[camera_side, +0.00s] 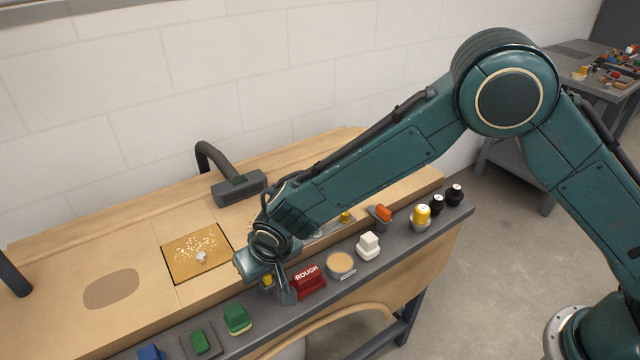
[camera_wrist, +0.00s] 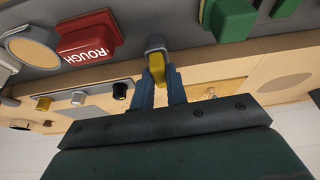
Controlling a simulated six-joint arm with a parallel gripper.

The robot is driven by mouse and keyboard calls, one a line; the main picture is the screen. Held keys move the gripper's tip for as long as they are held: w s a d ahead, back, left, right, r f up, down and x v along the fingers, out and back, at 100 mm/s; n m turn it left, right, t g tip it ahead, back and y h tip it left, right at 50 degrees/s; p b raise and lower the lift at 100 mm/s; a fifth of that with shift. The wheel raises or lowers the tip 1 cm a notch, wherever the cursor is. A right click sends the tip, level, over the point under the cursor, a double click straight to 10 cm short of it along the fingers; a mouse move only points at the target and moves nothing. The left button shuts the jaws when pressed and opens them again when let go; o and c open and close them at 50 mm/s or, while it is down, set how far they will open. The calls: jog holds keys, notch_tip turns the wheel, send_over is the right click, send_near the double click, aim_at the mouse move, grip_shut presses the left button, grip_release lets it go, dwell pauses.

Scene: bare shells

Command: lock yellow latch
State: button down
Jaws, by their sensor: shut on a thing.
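The yellow latch (camera_wrist: 157,68) shows in the wrist view as a small yellow piece on a rounded grey mount, at the front edge of the bench. My gripper (camera_wrist: 160,84) has a finger on each side of it and is shut on it. In the side view, a bit of the yellow latch (camera_side: 267,281) shows beside my gripper (camera_side: 282,288), left of the red ROUGH block. The fingers hide part of the latch, and its exact angle is hard to tell.
The red ROUGH block (camera_side: 307,281) stands close on the right, then a round beige disc (camera_side: 341,262) and a white block (camera_side: 368,246). A green block (camera_side: 236,318) is to the left. A grey nozzle (camera_side: 239,188) stands behind. The bench's left part is mostly clear.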

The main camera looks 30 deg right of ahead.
jog(key=shift+m, duration=0.4)
jog(key=c, duration=1.4)
grip_release()
jog(key=shift+r, duration=0.1)
jog(key=v, duration=1.3)
jog(key=shift+a+r, duration=0.15)
jog(key=shift+r, duration=0.15)
jog(key=shift+s, duration=0.1)
